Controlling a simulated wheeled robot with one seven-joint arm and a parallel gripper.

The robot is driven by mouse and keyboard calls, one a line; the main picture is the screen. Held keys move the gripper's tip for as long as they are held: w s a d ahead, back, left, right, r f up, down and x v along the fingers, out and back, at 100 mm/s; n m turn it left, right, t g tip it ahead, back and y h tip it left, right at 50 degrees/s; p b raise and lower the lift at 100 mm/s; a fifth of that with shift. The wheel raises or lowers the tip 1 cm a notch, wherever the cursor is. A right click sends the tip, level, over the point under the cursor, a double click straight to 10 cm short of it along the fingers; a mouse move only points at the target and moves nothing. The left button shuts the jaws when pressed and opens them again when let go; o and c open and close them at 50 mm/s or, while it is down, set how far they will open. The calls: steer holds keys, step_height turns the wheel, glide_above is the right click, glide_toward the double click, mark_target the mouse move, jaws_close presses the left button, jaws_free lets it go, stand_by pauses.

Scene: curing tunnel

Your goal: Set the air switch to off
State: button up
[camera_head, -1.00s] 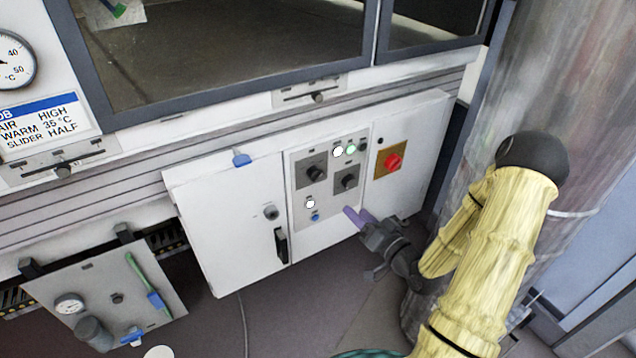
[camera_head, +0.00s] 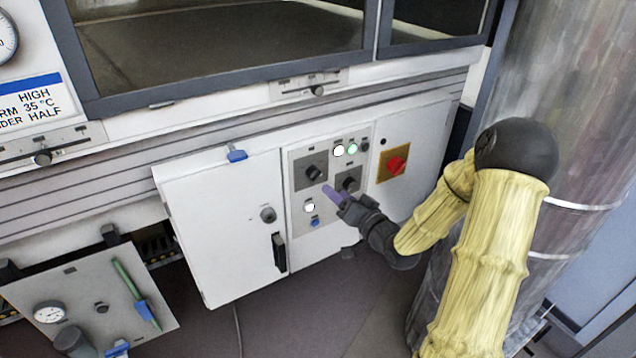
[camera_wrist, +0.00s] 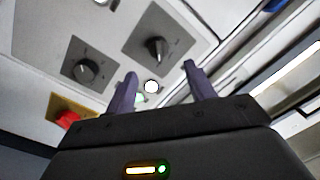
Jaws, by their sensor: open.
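The grey control panel (camera_head: 328,222) on the white cabinet carries two black rotary switches on grey plates. One is the upper-left switch (camera_head: 313,172), also in the wrist view (camera_wrist: 156,50). The other is the lower-right switch (camera_head: 349,184), also in the wrist view (camera_wrist: 85,70). I cannot read their labels, so I cannot tell which is the air switch. My gripper (camera_head: 329,193) is in front of the panel, just below and between the switches, and partly covers the lower-right plate. In the wrist view its purple fingers (camera_wrist: 161,72) are apart with no switch between them.
A white lamp (camera_head: 338,151) and a green lamp (camera_head: 352,148) sit above the switches. A red button (camera_head: 397,165) on a yellow plate is to the right. A lower white lamp (camera_head: 309,207) and blue knob (camera_head: 315,221) are close by. A black door handle (camera_head: 279,251) projects at left.

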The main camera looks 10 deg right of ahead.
mark_target(318, 177)
steer(key=b+x, duration=0.1)
steer(key=x, duration=0.7)
steer(key=shift+w+b, duration=0.1)
steer(key=shift+b, duration=0.25)
steer(key=c, duration=1)
